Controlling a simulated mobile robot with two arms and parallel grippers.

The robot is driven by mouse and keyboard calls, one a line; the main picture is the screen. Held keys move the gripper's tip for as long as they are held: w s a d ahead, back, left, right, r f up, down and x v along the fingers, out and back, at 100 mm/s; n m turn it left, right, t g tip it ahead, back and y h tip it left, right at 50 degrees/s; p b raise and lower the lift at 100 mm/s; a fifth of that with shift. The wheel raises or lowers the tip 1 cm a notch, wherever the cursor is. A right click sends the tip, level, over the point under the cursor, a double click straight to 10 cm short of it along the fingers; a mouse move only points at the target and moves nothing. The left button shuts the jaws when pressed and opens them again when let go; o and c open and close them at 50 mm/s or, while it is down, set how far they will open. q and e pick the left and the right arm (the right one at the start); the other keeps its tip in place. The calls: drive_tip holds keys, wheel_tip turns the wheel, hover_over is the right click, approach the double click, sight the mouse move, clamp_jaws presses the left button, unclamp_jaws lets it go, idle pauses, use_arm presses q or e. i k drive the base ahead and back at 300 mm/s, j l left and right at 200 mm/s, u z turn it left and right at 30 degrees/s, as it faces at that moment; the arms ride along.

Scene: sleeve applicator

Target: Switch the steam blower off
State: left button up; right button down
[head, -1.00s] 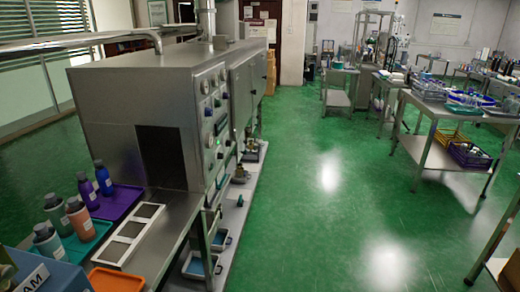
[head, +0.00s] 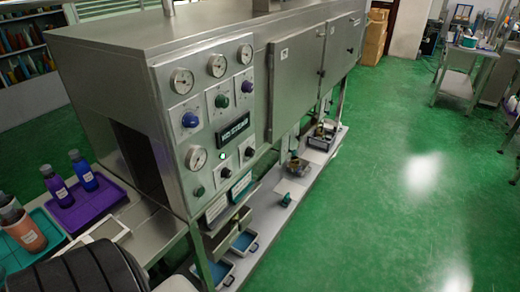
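The large steel machine (head: 110,62) fills the left and middle of the head view. Smaller dark knobs (head: 249,152) sit lower. A dark label or display (head: 233,129) is mid-panel; its text is too small to read surely. I cannot tell which control is the steam blower's. Neither gripper is in view; a dark arm part of mine shows at bottom left.
Bottles (head: 82,170) stand on a purple tray (head: 75,218) by the machine's opening (head: 140,160). A low shelf (head: 262,215) with blue-lined trays (head: 243,241) runs along the machine's foot. Green floor (head: 370,200) to the right is open. A cart (head: 466,60) stands far right.

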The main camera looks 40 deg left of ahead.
sight(226, 173)
drive_tip(key=i+u, duration=0.4)
drive_tip(key=i+l+u, duration=0.25)
drive_tip(key=u, duration=0.15)
drive_tip(key=i+l+u, duration=0.4)
drive_tip(key=j, duration=0.1)
